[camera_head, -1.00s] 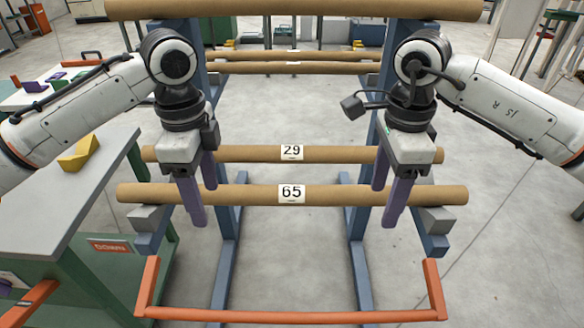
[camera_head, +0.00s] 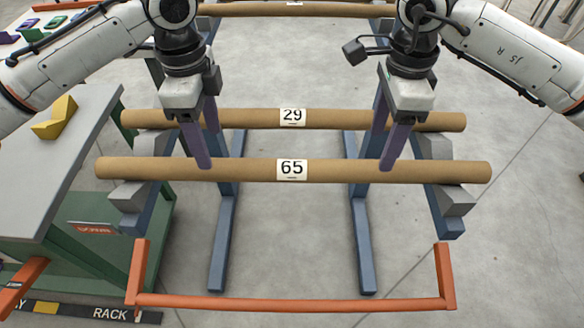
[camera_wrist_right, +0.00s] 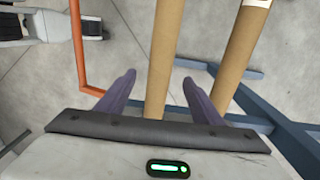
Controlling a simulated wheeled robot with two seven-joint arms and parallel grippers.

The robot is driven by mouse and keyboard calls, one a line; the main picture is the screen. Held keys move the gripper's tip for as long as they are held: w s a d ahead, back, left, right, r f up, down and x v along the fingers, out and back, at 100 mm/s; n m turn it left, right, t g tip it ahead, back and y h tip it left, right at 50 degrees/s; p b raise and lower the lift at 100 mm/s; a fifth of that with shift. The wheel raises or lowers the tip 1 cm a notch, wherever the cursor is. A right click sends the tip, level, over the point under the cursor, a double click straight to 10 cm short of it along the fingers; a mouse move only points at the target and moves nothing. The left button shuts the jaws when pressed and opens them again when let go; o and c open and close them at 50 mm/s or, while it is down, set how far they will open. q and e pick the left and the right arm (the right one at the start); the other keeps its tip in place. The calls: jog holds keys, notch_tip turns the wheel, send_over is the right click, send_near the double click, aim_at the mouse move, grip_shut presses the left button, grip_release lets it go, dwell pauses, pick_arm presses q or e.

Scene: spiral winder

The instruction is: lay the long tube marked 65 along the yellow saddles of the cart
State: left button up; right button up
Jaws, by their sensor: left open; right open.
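The long brown tube marked 65 (camera_head: 330,171) lies level on the grey supports of a blue rack, nearest the orange bar. My left gripper (camera_head: 207,150) and right gripper (camera_head: 388,142) are open, one towards each end of this tube. Their near purple fingers overlap the tube's upper part in the head view. In the right wrist view, a tube (camera_wrist_right: 165,55) runs between the right gripper's spread fingers (camera_wrist_right: 160,85) without filling the gap. How far down the fingers reach is unclear. A yellow notched block (camera_head: 55,118) sits on the grey-topped green cart (camera_head: 75,165) at left.
The tube marked 29 (camera_head: 335,119) lies just behind tube 65. Another tube (camera_head: 300,10) crosses the top. An orange bar (camera_head: 295,303) spans the front, with blue rack feet (camera_head: 222,240) behind it. Open floor lies to the right.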

aim_at(215, 162)
pick_arm(q)
notch_tip(215, 162, down, 8)
jog(key=shift+r, duration=0.25)
pick_arm(e)
notch_tip(215, 162, down, 8)
jog(key=shift+r, duration=0.25)
pick_arm(q)
jog(key=c, duration=1.3)
pick_arm(e)
jog(key=c, duration=1.3)
